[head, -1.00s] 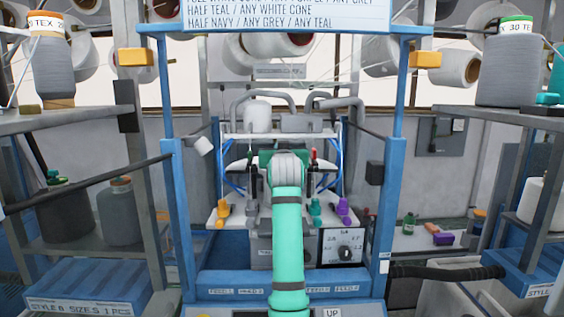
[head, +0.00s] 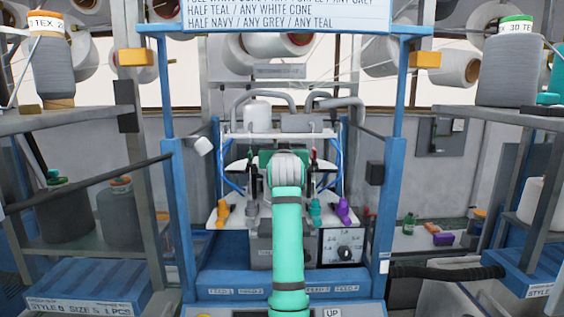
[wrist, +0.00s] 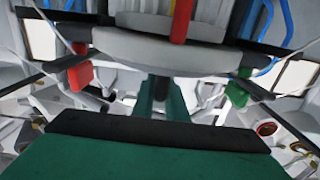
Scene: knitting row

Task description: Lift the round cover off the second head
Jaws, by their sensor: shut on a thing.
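In the head view my gripper (head: 288,155) is in front of the knitting machine, at the middle of its row of heads, mostly hidden behind my own wrist. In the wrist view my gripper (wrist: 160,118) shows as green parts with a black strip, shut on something. A white curved piece with a dark rim, which looks like the round cover (wrist: 160,47), is just beyond it. The grip point itself is hidden. I cannot tell whether the cover is clear of its head.
Red (wrist: 80,72) and green (wrist: 238,90) tabs flank my gripper closely. Orange (head: 223,211) and purple (head: 343,210) levers stand on the white machine plate. Blue frame posts (head: 176,215) rise either side. A dial panel (head: 342,246) is below right. Shelves with yarn cones (head: 508,75) stand at both sides.

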